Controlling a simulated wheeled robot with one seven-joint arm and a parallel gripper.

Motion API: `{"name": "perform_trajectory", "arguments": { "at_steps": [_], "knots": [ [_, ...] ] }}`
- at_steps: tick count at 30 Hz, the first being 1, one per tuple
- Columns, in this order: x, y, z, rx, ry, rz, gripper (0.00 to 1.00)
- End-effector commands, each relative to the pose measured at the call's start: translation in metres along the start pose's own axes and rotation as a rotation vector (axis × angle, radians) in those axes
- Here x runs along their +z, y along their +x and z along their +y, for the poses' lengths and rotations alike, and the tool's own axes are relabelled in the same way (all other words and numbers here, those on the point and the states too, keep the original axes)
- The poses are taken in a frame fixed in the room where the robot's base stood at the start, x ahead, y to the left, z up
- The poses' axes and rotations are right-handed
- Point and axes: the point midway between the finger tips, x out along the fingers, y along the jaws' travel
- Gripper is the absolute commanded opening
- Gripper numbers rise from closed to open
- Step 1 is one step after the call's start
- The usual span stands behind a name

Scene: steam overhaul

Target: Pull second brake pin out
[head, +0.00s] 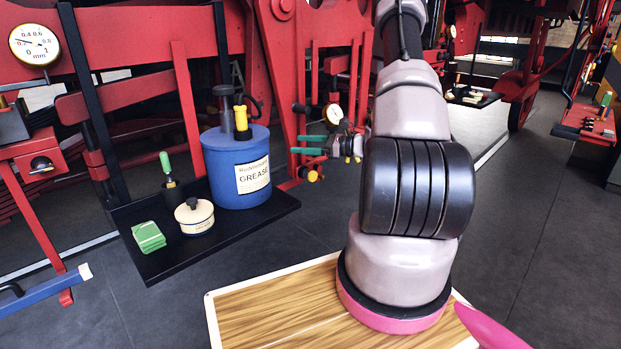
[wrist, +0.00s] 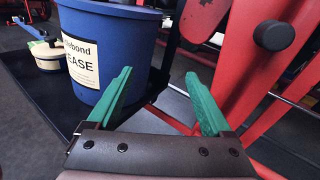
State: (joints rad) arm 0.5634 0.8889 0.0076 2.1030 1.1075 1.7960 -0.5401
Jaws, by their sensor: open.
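My gripper (head: 307,145) shows in the head view to the right of the blue grease drum, with its green fingers pointing left. In the wrist view, my gripper (wrist: 158,75) has its two green fingers wide apart with nothing between them. A black round knob (wrist: 273,35) sits on the red frame at upper right in the wrist view, beyond and apart from the right finger. I cannot tell whether this knob is a brake pin. No pin can be identified surely in either view. A yellow-orange knob (head: 313,176) shows just below my gripper in the head view.
The blue grease drum (head: 236,165) stands on a black tray (head: 170,262), close to the left finger in the wrist view (wrist: 112,45). A cream tin (head: 194,216) and green pads (head: 148,237) share the tray. Red bars (head: 285,95) rise behind. Dark floor (head: 530,200) lies clear at right.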

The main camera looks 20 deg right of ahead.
Motion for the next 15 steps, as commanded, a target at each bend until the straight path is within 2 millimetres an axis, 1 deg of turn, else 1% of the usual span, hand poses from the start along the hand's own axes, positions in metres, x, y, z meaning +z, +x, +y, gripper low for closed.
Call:
{"name": "perform_trajectory", "arguments": {
  "at_steps": [1, 2, 3, 5, 6, 9, 12, 15],
  "knots": [
    [-0.029, -0.011, -0.009, -0.075, 0.058, -0.014, 0.84],
    [-0.044, -0.016, -0.015, -0.122, 0.086, -0.025, 0.84],
    [-0.064, -0.025, -0.022, -0.184, 0.12, -0.036, 0.84],
    [-0.093, -0.038, -0.03, -0.273, 0.167, -0.049, 0.84],
    [-0.111, -0.047, -0.033, -0.327, 0.195, -0.055, 0.84],
    [-0.148, -0.066, -0.037, -0.44, 0.248, -0.064, 0.84],
    [-0.173, -0.08, -0.038, -0.515, 0.279, -0.067, 0.84],
    [-0.184, -0.085, -0.039, -0.552, 0.294, -0.069, 0.84]
  ]
}}
